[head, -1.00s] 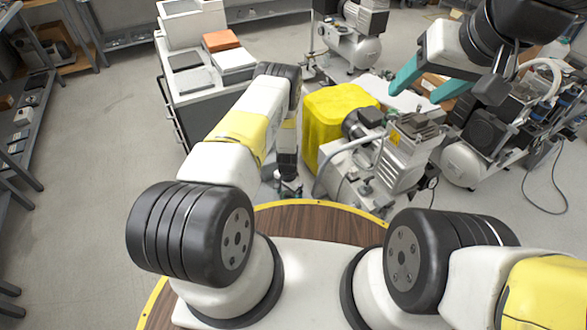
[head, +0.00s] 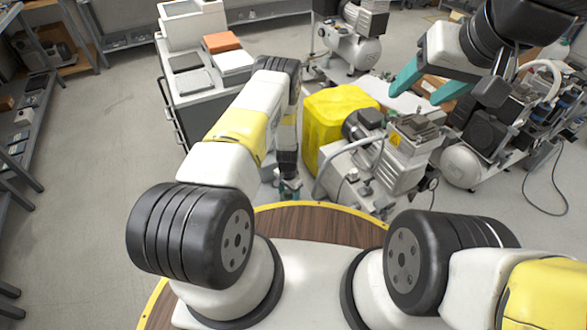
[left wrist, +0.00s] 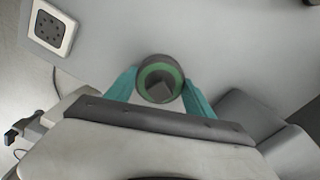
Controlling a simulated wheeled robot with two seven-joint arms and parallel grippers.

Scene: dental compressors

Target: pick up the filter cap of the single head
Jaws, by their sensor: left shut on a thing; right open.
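In the left wrist view, my left gripper (left wrist: 160,92) has its teal fingers closed on the sides of a round dark cap (left wrist: 142,88) with a green ring inside, which looks like the filter cap. In the head view, my left gripper (head: 289,190) is low, just left of the nearest compressor (head: 372,165), which shows one finned head (head: 408,140). The cap cannot be made out there. My right gripper (head: 425,92) is open and empty, above and behind that compressor.
A yellow box-shaped thing (head: 328,120) stands behind the nearest compressor. A grey cart (head: 205,105) with trays is behind my left arm. Other compressors stand at the back (head: 352,45) and right (head: 468,160).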

